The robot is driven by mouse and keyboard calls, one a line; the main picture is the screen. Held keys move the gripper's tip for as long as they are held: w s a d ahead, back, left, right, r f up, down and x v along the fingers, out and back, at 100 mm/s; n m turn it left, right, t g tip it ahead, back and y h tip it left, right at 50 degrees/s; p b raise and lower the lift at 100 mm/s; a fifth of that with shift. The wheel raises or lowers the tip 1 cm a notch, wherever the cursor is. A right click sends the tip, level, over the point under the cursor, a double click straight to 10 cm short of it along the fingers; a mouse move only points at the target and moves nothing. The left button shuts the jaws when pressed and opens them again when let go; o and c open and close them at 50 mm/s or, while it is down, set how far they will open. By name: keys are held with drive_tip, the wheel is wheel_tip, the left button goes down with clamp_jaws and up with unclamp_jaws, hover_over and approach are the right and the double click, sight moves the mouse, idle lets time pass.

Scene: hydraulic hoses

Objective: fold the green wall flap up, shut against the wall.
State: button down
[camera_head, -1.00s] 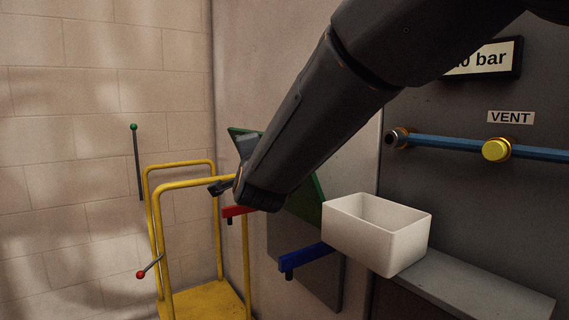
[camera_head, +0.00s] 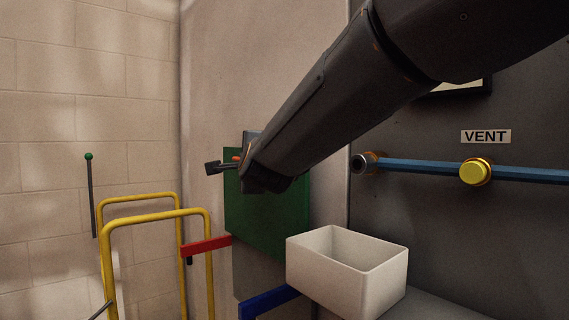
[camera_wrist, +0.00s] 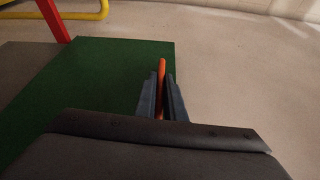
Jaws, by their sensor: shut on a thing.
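The green flap (camera_head: 266,213) stands roughly upright along the light wall in the head view; my arm hides its upper part. In the wrist view the green flap (camera_wrist: 105,80) fills the left and middle. My gripper (camera_wrist: 163,85) is shut on an orange handle (camera_wrist: 162,70) near the flap's edge. In the head view a bit of the orange handle (camera_head: 237,158) shows beside my gripper (camera_head: 226,166). I cannot tell whether the flap lies flush against the wall.
A red bar (camera_head: 206,246) and a blue bar (camera_head: 268,302) stick out below the flap. A white bin (camera_head: 345,277) stands at right. A yellow-railed cart (camera_head: 157,213) is at left. A blue pipe with a yellow knob (camera_head: 475,172) crosses the dark panel.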

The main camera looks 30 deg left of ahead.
drive_tip(key=shift+w+d+r, duration=0.1)
drive_tip(key=shift+w+r, duration=0.05)
drive_tip(key=shift+r, duration=0.1)
drive_tip(key=c, duration=1.8)
unclamp_jaws()
drive_tip(key=shift+w+f, duration=0.1)
drive_tip(key=shift+w, duration=0.05)
drive_tip(key=shift+c, duration=0.2)
drive_tip(key=v, duration=0.7)
drive_tip(key=shift+s+d, duration=0.25)
drive_tip(key=shift+s, duration=0.1)
drive_tip(key=shift+f, duration=0.1)
